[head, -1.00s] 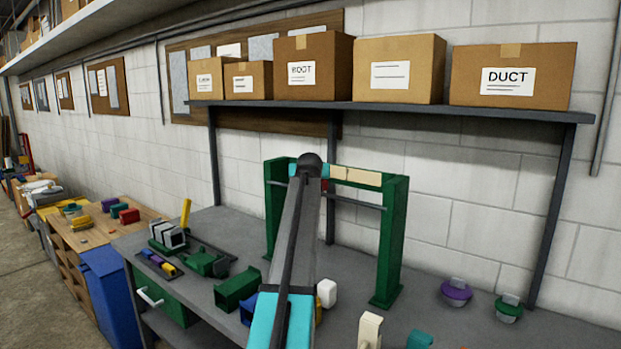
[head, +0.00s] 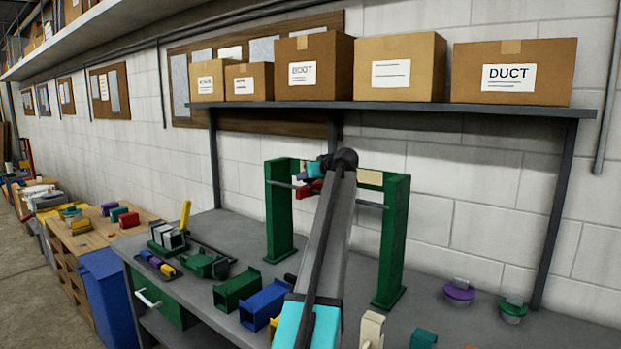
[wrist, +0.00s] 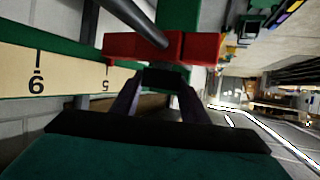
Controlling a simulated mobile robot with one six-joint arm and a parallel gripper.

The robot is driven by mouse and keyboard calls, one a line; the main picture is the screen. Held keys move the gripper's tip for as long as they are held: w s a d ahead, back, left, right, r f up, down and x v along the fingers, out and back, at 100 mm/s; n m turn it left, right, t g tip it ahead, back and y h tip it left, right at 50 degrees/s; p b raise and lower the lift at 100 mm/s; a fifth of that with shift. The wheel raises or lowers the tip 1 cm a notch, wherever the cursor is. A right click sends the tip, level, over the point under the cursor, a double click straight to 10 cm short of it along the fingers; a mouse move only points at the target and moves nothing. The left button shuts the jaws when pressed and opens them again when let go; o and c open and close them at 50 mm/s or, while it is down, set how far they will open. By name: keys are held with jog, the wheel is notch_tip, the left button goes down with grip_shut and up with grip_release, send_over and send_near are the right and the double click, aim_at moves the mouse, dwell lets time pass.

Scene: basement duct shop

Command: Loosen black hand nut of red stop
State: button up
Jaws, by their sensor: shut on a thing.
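The red stop (head: 309,188) sits on the rod near the left post of the green frame (head: 394,240). In the wrist view the red stop (wrist: 148,47) is a red block with the grey rod running into it. The black hand nut (wrist: 165,78) is just below it, between the two dark fingers of my gripper (wrist: 161,88). My gripper is shut on the nut. In the head view my arm hides part of the frame, and the nut cannot be made out.
A pale numbered scale (wrist: 60,82) runs along the frame's green bar beside the stop. Green (head: 237,288) and blue (head: 264,304) blocks lie on the grey bench left of my arm. A shelf with cardboard boxes (head: 514,72) hangs above. Purple (head: 459,292) and green knobs stand at right.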

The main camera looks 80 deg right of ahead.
jog(key=shift+r+n+t+y+p, duration=0.35)
jog(key=shift+n+t+p, duration=0.35)
jog(key=shift+p, duration=0.45)
jog(key=n+t+y+p, duration=0.1)
jog(key=p, duration=0.4)
jog(key=shift+s, duration=0.1)
jog(key=n+t+y+p, duration=0.1)
jog(key=n+y+p, duration=0.1)
jog(key=p, duration=0.6)
jog(key=shift+d+r+p, duration=0.1)
jog(key=shift+r+p, duration=0.05)
jog(key=shift+p, duration=0.2)
jog(key=shift+f+n+t+y+p, duration=0.25)
jog(key=shift+n+t+p, duration=0.05)
jog(key=shift+p, duration=1.35)
jog(key=o, duration=1.1)
jog(key=shift+c, duration=0.2)
jog(key=shift+f, duration=0.15)
